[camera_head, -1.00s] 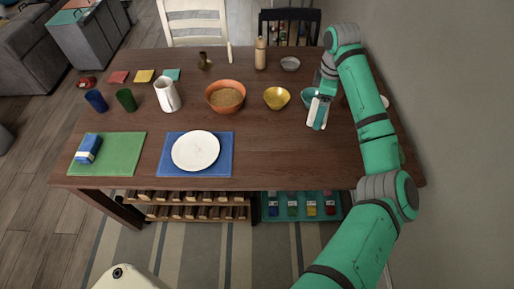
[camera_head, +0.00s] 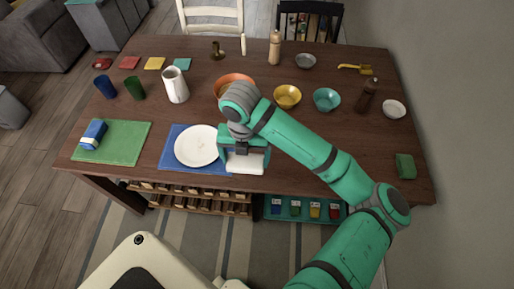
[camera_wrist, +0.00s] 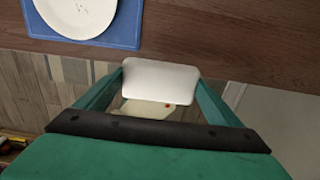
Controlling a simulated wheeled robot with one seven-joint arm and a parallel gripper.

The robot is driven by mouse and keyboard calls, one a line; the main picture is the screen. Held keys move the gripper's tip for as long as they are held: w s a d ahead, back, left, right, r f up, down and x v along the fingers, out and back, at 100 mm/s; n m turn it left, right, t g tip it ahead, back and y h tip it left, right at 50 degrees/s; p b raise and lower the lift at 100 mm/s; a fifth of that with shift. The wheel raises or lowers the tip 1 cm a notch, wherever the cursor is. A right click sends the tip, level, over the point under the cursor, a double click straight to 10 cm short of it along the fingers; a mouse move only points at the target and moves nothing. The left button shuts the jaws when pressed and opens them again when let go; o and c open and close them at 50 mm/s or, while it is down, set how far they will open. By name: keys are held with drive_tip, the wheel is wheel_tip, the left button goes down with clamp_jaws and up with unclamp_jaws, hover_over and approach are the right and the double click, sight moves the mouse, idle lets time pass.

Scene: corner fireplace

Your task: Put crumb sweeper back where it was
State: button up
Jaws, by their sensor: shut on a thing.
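My gripper (camera_head: 244,153) is shut on a white, flat, rounded block, which I take to be the crumb sweeper (camera_head: 246,164). I hold it near the table's front edge, just right of the blue placemat. In the wrist view the crumb sweeper (camera_wrist: 160,82) sits between my two green fingers (camera_wrist: 161,86). The white plate (camera_head: 197,146) lies on the blue placemat (camera_head: 170,161) to the left of my gripper.
Bowls in yellow (camera_head: 287,96), teal (camera_head: 327,99) and white (camera_head: 394,109) stand at the right. A dark bottle (camera_head: 367,98) and a green block (camera_head: 405,166) are there too. My arm covers part of the orange bowl (camera_head: 234,82). Front right table is mostly clear.

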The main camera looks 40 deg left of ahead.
drive_tip(key=w+a+f, duration=0.1)
drive_tip(key=w+f, duration=0.1)
drive_tip(key=w, duration=0.1)
drive_tip(key=w+a+f, duration=0.2)
drive_tip(key=w+f, duration=0.1)
drive_tip(key=w+a+f, duration=0.1)
drive_tip(key=w+f, duration=0.2)
drive_tip(key=w, duration=0.1)
drive_tip(key=shift+w+a, duration=0.1)
drive_tip(key=shift+a, duration=0.15)
drive_tip(key=shift+w+f, duration=0.35)
drive_tip(key=shift+w, duration=0.05)
drive_tip(key=shift+w+a+f, duration=0.1)
drive_tip(key=shift+w+f, duration=0.05)
drive_tip(key=shift+f, duration=1.55)
drive_tip(key=shift+f, duration=0.15)
drive_tip(key=o, duration=0.8)
drive_tip(key=shift+o, duration=0.2)
